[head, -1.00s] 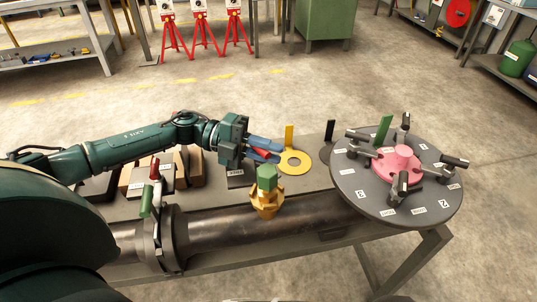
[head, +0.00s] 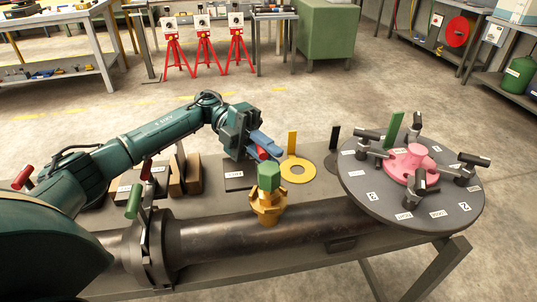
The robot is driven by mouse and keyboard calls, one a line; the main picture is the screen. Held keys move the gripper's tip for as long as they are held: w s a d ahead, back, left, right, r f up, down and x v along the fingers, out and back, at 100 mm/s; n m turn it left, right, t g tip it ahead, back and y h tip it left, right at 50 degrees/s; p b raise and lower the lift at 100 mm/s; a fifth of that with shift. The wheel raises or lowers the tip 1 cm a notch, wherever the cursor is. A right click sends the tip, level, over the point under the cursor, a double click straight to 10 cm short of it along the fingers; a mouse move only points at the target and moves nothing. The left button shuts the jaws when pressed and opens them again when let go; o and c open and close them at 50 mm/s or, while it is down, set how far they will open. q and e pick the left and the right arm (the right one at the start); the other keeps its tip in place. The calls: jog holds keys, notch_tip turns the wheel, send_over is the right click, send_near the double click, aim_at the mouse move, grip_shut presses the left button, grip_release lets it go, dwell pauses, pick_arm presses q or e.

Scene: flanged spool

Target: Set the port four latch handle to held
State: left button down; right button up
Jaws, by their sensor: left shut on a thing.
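The dark round plate (head: 385,207) stands at the right of the bench, with white labels round its rim and a pink hub (head: 407,162) in the middle. Several grey latch handles with black grips, such as the front one (head: 419,187), stand round the hub. The labels are too small to tell surely which is port four. A green upright tab (head: 393,130) rises at the plate's back. My left gripper (head: 268,149) has blue fingers shut on a small red object (head: 262,153). It is above the bench, left of the plate and apart from it. My right gripper is not in view.
A brown pipe (head: 290,229) with a clamp (head: 155,255) runs along the bench front. A yellow ring with an upright tab (head: 298,172) lies between gripper and plate.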

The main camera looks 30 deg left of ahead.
pick_arm(q)
jog(key=c, duration=1.6)
grip_release()
jog(key=shift+c, duration=0.2)
jog(key=b+v, duration=0.3)
jog(key=v, duration=0.9)
